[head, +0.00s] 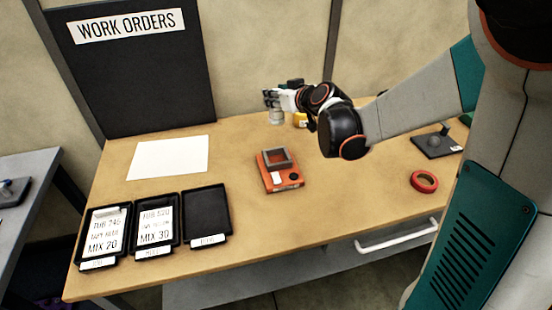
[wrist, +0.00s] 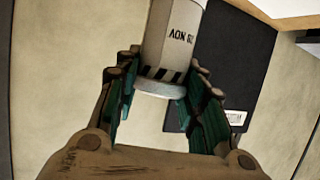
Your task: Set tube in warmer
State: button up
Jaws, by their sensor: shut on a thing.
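My gripper (head: 272,100) is shut on a pale tube (head: 277,117), held above the back of the table. In the wrist view the tube (wrist: 172,45) is a white cylinder with dark lettering, a striped band and a grey end cap, between the green-sided fingers of my gripper (wrist: 165,90). The warmer (head: 283,184) appears to be the orange block with a grey square frame on top. It stands mid-table, nearer the front than the tube and apart from it.
A yellow item (head: 300,119) sits close to the right of the tube, partly behind my arm. A red tape ring (head: 424,181) and a dark stand (head: 437,146) are at right. Black trays (head: 207,214) and white paper (head: 168,157) are at left. Table around the warmer is clear.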

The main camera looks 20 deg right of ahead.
jog(key=r, duration=0.2)
jog(key=shift+s+r+n+y, duration=0.3)
jog(key=shift+r+n+y, duration=0.05)
jog(key=shift+n+y, duration=0.05)
notch_tip(320, 180, down, 20)
jog(key=b, duration=0.7)
jog(key=shift+a+r, duration=0.1)
jog(key=shift+r, duration=0.05)
jog(key=o, duration=1.1)
jog(key=shift+r, duration=0.1)
jog(key=p+v, duration=0.3)
jog(key=v, duration=0.9)
